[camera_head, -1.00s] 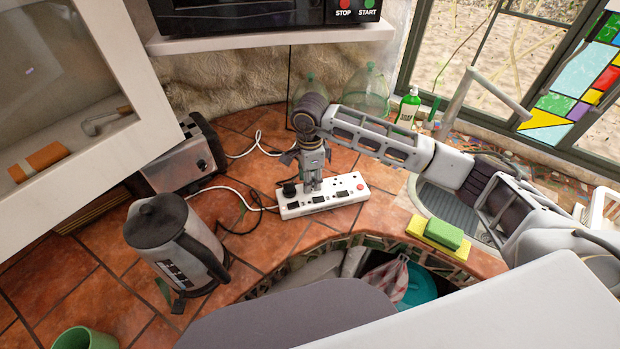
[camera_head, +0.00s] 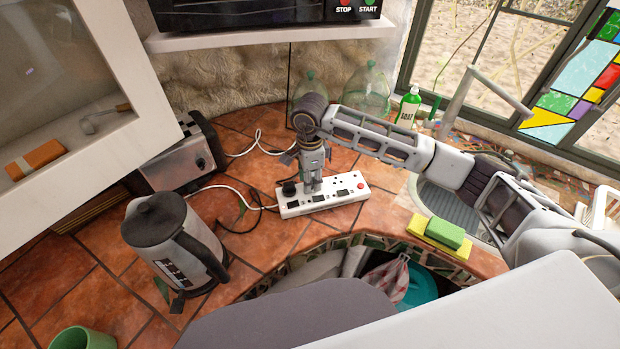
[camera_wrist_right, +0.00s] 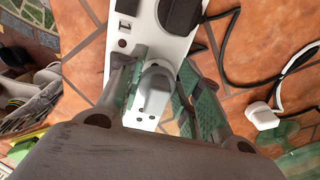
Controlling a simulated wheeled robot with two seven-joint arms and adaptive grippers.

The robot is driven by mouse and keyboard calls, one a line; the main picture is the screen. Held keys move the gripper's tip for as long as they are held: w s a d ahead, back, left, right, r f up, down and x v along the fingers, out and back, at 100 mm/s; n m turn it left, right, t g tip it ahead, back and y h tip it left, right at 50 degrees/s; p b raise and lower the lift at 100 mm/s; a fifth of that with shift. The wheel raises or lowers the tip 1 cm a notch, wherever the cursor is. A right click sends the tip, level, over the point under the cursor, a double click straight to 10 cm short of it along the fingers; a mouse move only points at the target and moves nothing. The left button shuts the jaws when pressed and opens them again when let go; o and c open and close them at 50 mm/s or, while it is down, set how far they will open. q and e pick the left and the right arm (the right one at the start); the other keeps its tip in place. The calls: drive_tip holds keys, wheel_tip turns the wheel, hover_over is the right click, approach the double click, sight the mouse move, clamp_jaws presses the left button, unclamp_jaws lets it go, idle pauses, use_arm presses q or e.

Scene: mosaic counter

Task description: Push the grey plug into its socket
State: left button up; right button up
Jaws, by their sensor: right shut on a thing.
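My right gripper (camera_head: 313,186) points down over the white power strip (camera_head: 330,198) on the tiled counter. In the right wrist view the grey plug (camera_wrist_right: 154,92) sits between the fingers of the gripper (camera_wrist_right: 160,97), which are shut on it. The plug is over the strip (camera_wrist_right: 125,62); whether its pins are in the socket is hidden. A black plug (camera_wrist_right: 180,14) is in the strip beside it, also visible in the head view (camera_head: 289,187). My left gripper is not in view.
A toaster (camera_head: 175,160) and a kettle (camera_head: 172,243) stand left of the strip, with cables between. A sponge (camera_head: 444,232) and soap bottle (camera_head: 408,106) are at the right. A small white block with a cable (camera_wrist_right: 262,116) lies beside the strip. Open counter lies in front of it.

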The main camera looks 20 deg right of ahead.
drive_tip(key=shift+f+b, duration=0.7)
drive_tip(key=shift+f, duration=0.05)
idle(0.9)
drive_tip(key=o, duration=1)
drive_tip(key=shift+f, duration=0.1)
drive_tip(key=shift+r, duration=6.05)
drive_tip(key=shift+f, duration=0.1)
